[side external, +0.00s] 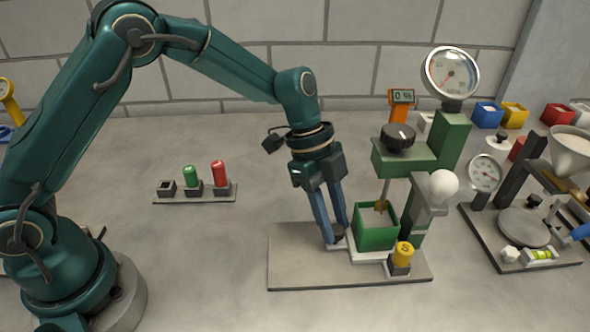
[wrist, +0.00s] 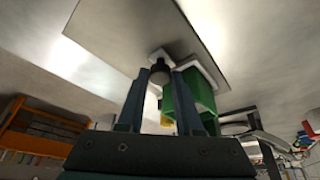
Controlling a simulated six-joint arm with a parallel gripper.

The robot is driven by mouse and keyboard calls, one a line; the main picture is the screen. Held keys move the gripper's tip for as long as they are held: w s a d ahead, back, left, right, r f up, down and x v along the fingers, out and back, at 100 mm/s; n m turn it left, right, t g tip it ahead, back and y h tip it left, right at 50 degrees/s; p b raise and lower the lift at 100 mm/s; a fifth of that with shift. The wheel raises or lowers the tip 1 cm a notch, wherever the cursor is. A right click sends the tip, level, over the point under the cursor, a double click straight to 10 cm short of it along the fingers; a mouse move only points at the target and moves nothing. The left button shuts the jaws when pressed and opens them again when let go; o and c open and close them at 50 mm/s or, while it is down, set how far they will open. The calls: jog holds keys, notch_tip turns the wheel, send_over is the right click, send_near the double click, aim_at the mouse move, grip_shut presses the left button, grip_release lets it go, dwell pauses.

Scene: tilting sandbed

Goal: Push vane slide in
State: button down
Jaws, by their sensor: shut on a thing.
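My gripper (side external: 337,237) points down beside the green sand box (side external: 375,240), with its blue fingers shut on a dark round knob (wrist: 160,73) at the slide's left end. The pale slide (side external: 368,255) lies low on the grey base plate (side external: 300,270), with the green box standing on it. The green box also shows in the wrist view (wrist: 184,100), right of my fingers. A brass vane (side external: 381,206) hangs on a thin rod under the green head (side external: 404,158), at the mouth of the box. The fingers hide most of the knob in the side view.
A yellow button marked S (side external: 403,253) stands at the front of the base plate. Another instrument (side external: 523,228) stands at right. The table between my arm and the plate is clear.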

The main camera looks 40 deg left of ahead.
jog(key=shift+w+d, duration=0.25)
jog(key=c, duration=0.9)
grip_release()
jog(key=shift+o, duration=0.2)
jog(key=shift+s+a+r, duration=0.1)
jog(key=shift+v, duration=2.5)
